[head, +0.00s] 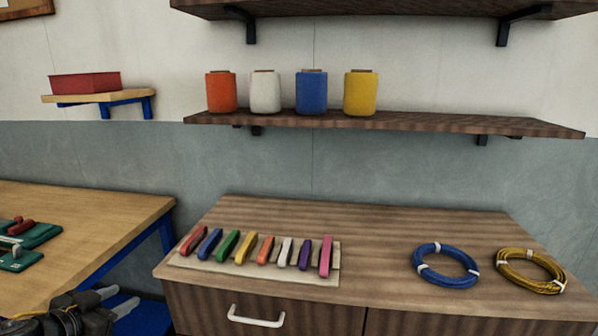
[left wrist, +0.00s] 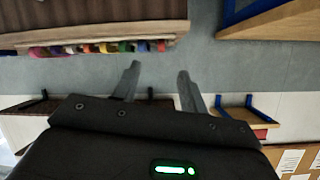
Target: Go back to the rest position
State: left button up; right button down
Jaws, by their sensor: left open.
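My left gripper (head: 119,298) shows at the lower left corner of the head view, in front of the wooden workbench and left of the drawer cabinet. Its two fingers are apart with nothing between them. In the left wrist view the fingers (left wrist: 159,70) also stand apart and empty, with only grey wall behind the gap. My right gripper is not in view.
The cabinet top (head: 370,225) holds a board (head: 250,270) with several coloured handles, a blue coil (head: 445,281) and a yellow coil (head: 530,285). The workbench (head: 90,205) stands left. A wall shelf (head: 430,122) carries several spools. The cabinet top's middle is clear.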

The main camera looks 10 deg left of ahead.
pick_arm(q)
jog(key=w+a+f+m+y, duration=0.2)
jog(key=w+a+f+m, duration=0.4)
jog(key=w+a+f, duration=0.65)
jog(key=s+a+f+n+g+y, duration=0.1)
jog(key=s+a+f+g, duration=0.15)
jog(key=f, duration=0.95)
jog(key=s+a+f+g+y, duration=0.1)
jog(key=s+f, duration=0.3)
jog(key=f, duration=0.9)
jog(key=s+d+f+n+g, duration=0.1)
jog(key=s+d+f+g, duration=0.1)
jog(key=s+d+f, duration=0.4)
jog(key=s+d+f+n+g+h, duration=0.1)
jog(key=s+d+f+g, duration=0.1)
jog(key=s+f, duration=0.7)
jog(key=s+d+f+n+g, duration=0.1)
jog(key=s+d+f, duration=0.4)
jog(key=s+f, duration=0.25)
jog(key=s+d+f+n+g+h, duration=0.1)
jog(key=s+d+f, duration=0.3)
jog(key=s+d, duration=0.5)
jog(key=s+d+f+n+g+h, duration=0.1)
jog(key=s+d+f+g, duration=0.2)
jog(key=s+d, duration=0.7)
jog(key=shift+s+d+f+h, duration=0.25)
jog(key=shift+s+f+h, duration=0.2)
jog(key=shift+s, duration=0.8)
